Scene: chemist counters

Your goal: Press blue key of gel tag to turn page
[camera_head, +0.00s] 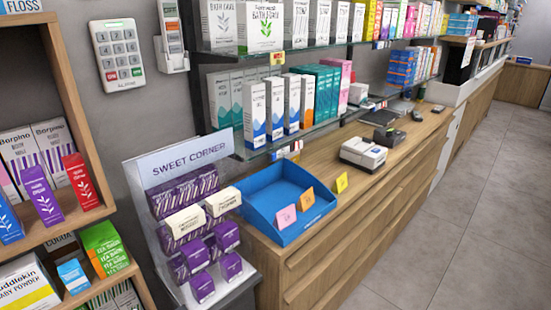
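Neither of my grippers is in view. I cannot pick out a tag that reads as gel, and no blue key can be told at this size. A pink tag (286,216) and an orange tag (307,199) stand at the front of a blue tray (262,196).
A wooden shelf (75,60) with boxes is at left. A "Sweet Corner" stand (180,158) is beside the counter (345,205). The tiled floor (455,220) at right is clear.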

